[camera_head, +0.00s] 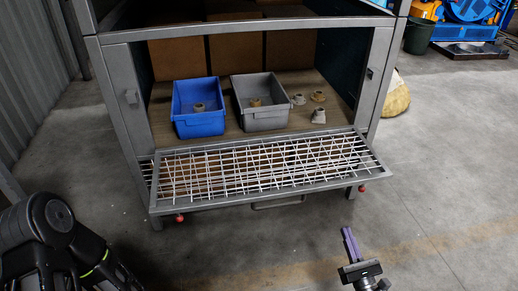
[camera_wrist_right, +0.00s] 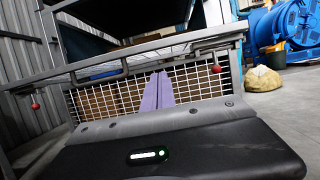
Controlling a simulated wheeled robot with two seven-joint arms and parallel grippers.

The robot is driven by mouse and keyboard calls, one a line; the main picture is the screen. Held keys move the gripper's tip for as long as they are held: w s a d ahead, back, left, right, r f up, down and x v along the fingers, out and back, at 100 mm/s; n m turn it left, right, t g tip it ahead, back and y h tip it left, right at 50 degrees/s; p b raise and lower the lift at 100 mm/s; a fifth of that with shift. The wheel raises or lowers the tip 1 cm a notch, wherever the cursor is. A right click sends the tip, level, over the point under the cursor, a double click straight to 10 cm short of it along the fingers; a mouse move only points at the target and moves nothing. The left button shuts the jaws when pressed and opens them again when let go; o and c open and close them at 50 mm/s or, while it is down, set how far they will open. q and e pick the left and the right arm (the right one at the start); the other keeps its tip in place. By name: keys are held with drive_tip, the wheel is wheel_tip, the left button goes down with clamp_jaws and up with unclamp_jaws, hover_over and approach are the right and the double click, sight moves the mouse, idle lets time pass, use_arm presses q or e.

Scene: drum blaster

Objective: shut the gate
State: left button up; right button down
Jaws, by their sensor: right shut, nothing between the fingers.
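The gate (camera_head: 265,169) is a grey-framed panel of white wire mesh on the front of a metal cabinet. It is folded down and sticks out towards me, so the cabinet is open. A bar handle (camera_head: 278,203) shows under its front edge; the gate's frame, mesh and handle also show in the right wrist view (camera_wrist_right: 200,88). My right gripper (camera_head: 348,240) has purple fingers, shut and empty. It is in front of the gate, near its right end, apart from it in the head view. Its fingers show together in the right wrist view (camera_wrist_right: 160,88). My left gripper is out of view.
Inside the cabinet stand a blue bin (camera_head: 199,122) and a grey bin (camera_head: 263,118), each with a small part. Several loose parts (camera_head: 318,97) lie right of them. Red knobs (camera_head: 363,188) sit at the gate's corners.

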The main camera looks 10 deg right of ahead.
sight(334, 187)
drive_tip(key=shift+d+m+h, duration=0.3)
drive_tip(key=shift+d+h, duration=0.2)
drive_tip(key=shift+d, duration=0.2)
drive_tip(key=f+b+x, duration=0.2)
drive_tip(key=b+x, duration=0.2)
drive_tip(key=x, duration=1.2)
drive_tip(key=shift+w+a, duration=0.2)
drive_tip(key=shift+w, duration=0.15)
drive_tip(key=shift+r+p, duration=0.95)
drive_tip(key=shift+p, duration=0.1)
